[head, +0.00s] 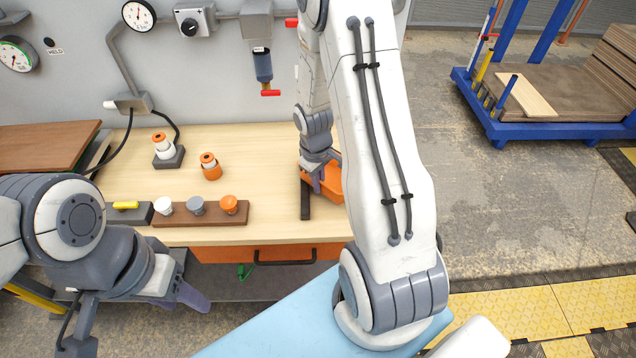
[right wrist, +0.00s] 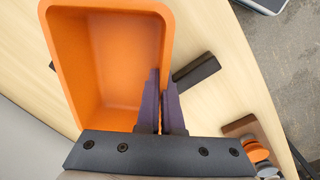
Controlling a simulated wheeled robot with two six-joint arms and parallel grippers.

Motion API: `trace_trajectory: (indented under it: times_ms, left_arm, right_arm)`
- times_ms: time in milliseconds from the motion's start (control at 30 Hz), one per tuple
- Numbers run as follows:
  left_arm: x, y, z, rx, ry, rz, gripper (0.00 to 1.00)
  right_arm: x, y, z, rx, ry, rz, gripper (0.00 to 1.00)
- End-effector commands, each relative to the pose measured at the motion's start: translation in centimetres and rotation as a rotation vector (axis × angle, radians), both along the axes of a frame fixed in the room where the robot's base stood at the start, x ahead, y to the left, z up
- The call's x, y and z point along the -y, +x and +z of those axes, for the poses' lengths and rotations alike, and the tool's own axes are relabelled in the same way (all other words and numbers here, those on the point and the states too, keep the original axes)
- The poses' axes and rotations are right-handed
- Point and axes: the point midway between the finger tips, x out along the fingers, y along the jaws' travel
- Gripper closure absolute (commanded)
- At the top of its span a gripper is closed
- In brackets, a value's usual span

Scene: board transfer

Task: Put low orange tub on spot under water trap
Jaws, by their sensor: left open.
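The low orange tub (head: 333,190) is at the right end of the wooden bench, partly hidden behind my right arm. In the right wrist view the tub (right wrist: 115,55) looks empty. My right gripper (head: 317,180) is at its side wall, with one finger inside and one outside, closed on the wall (right wrist: 162,100). I cannot tell whether the tub touches the bench. The water trap (head: 263,66), a blue bowl with a red tap, hangs on the back panel. No marked spot shows below it. My left gripper (head: 182,296) is open and empty in front of the bench.
A dark bar (head: 305,197) lies beside the tub. An orange-white bottle (head: 162,147) on a dark base, an orange-white container (head: 210,167) and a brown rack with knobs (head: 203,213) stand left. The bench (head: 255,150) below the trap is clear.

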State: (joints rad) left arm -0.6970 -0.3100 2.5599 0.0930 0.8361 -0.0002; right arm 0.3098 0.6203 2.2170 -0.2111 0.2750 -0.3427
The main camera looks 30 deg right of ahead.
Motion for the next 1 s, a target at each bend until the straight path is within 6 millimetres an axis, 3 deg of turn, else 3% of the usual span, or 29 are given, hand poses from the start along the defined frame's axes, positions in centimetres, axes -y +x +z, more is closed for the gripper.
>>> trace_trajectory:
  times_ms: [33,100,367,533,1000]
  left_arm:
    - [0.0,0.0,-0.1,0.0,0.0,0.0,0.5]
    - [0.0,0.0,0.0,0.0,0.0,0.0,0.5]
    - [0.0,0.0,0.0,0.0,0.0,0.0,0.5]
    - [0.0,0.0,0.2,0.0,0.0,0.0,0.5]
    - [0.0,0.0,-0.5,0.0,0.0,0.0,0.5]
  right_arm:
    - [0.0,0.0,-0.1,0.0,0.0,0.0,0.85]
    - [0.0,0.0,-0.1,0.0,0.0,0.0,0.67]
    - [0.0,0.0,0.0,0.0,0.0,0.0,0.67]
    - [0.0,0.1,1.0,0.002,-0.001,0.0,0.67]
    - [-0.6,-0.1,10.2,0.006,-0.002,0.0,0.67]
